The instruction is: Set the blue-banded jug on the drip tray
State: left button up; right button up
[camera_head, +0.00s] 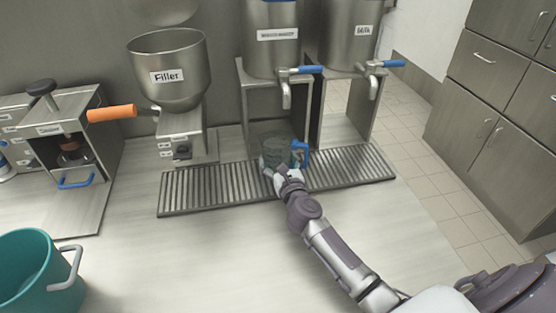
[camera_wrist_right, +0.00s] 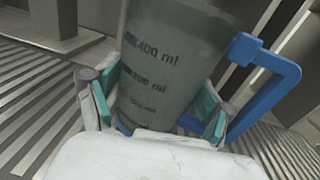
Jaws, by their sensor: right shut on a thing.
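The jug (camera_head: 277,150) is see-through grey with a blue handle on its right side. In the right wrist view the jug (camera_wrist_right: 165,62) fills the middle, with dark millilitre marks and its blue handle at the right. My right gripper (camera_head: 280,172) is shut on the jug, its green-padded fingers on either side of the wall. The jug looks upright over the ribbed drip tray (camera_head: 205,189), below the middle tap. I cannot tell whether its base touches the tray. My left gripper is not in view.
Two steel dispensers with blue-handled taps (camera_head: 287,88) stand behind the tray. A "Filler" hopper (camera_head: 168,88) with an orange handle stands at the left. A teal bucket (camera_head: 35,275) is at the front left. The counter in front of the tray is largely clear.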

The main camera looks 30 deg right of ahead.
jog(key=o, duration=1.4)
jog(key=shift+f, duration=0.1)
jog(key=shift+r, duration=0.2)
jog(key=s, duration=0.4)
jog(key=s+a, duration=0.1)
jog(key=s, duration=0.3)
jog(key=s+a, duration=0.1)
jog(key=s, duration=0.3)
jog(key=shift+w, duration=0.1)
